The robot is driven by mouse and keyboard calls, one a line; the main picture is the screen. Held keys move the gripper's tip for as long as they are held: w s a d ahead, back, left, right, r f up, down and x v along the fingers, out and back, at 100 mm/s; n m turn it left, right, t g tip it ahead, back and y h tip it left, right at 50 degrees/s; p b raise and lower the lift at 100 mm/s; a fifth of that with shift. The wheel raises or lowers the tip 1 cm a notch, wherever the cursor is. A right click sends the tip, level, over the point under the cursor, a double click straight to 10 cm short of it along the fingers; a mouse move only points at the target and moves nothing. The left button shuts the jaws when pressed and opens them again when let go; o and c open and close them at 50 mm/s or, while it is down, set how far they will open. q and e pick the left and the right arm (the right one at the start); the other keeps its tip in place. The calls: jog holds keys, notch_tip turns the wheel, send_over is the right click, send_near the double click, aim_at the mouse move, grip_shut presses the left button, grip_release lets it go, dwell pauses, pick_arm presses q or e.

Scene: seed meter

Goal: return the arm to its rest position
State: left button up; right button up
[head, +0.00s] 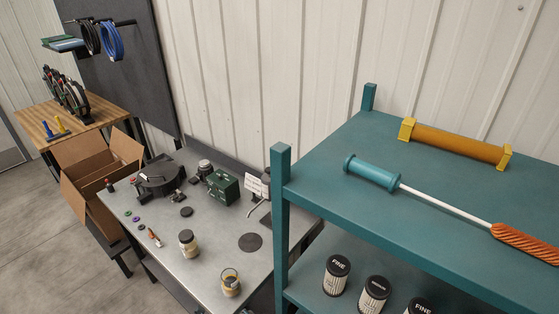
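Neither of my arms nor grippers shows in the head view, so their pose and whether they are open or shut are hidden. A black round device (158,178), perhaps the seed meter, sits on the grey workbench (205,235) at its far left. A dark green box (223,187) stands on the bench to its right. Two jars, one with a pale body (188,243) and one with yellowish contents (230,283), stand nearer the front. A flat dark disc (251,242) lies beside them.
A teal shelf unit (330,180) fills the right, holding a teal-handled tool with an orange end (445,203), a yellow cylinder (455,142) and black-lidded jars (336,275) below. An open cardboard box (75,190) and wooden table (50,118) are left. Floor (40,260) is clear at lower left.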

pick_arm(q)
jog(key=s+a+f+n+g+y, duration=0.15)
jog(key=s+a+f+n, duration=0.35)
jog(key=s+n, duration=0.55)
jog(key=s+a+f+n+y, duration=0.3)
jog(key=s+a+n, duration=0.4)
jog(key=n, duration=0.7)
notch_tip(320, 180, down, 26)
jog(key=s+d+g, duration=0.1)
jog(key=s+g, duration=0.1)
jog(key=s+a+f, duration=0.2)
jog(key=s+f, duration=1.4)
jog(key=s, duration=0.1)
jog(key=shift+s+a+f+g, duration=0.2)
jog(key=shift+s+a+g, duration=0.1)
jog(key=shift+s+g, duration=0.05)
pick_arm(e)
jog(key=shift+s+a, duration=0.1)
jog(key=shift+a, duration=0.5)
pick_arm(q)
jog(key=shift+m, duration=0.25)
